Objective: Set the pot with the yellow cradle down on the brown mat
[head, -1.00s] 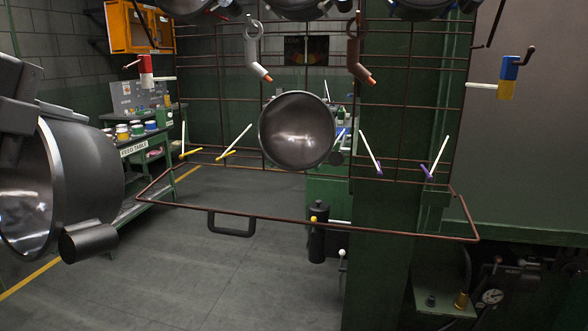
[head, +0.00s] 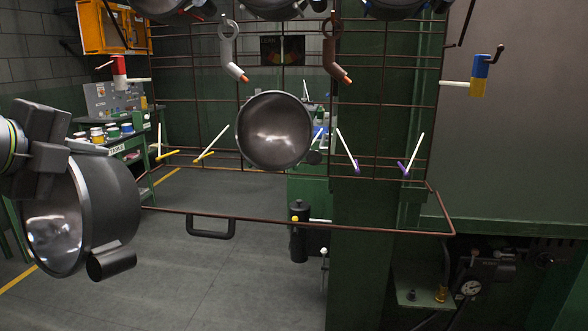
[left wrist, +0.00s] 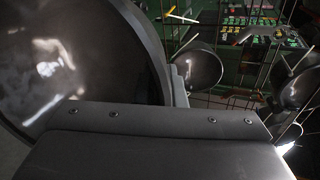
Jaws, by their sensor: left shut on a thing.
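My left gripper (head: 45,150) is shut on the upper rim of a dark metal pot (head: 112,205) at the left of the head view. The pot is tipped on its side, its shiny inside facing left, and it hangs clear in the air. A short dark tube (head: 112,263) sticks out low on it. In the left wrist view the pot (left wrist: 85,60) fills the left side. A yellow cradle (head: 168,155) of pegs with white sticks sits empty on the wire rack (head: 300,217). I see no brown mat. My right gripper is out of view.
Another pot (head: 275,130) hangs mid-rack. A purple cradle (head: 356,165) is empty to its right. More pots hang along the top edge. A feed table (head: 125,143) with jars stands behind left. Open floor (head: 200,290) lies below the rack.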

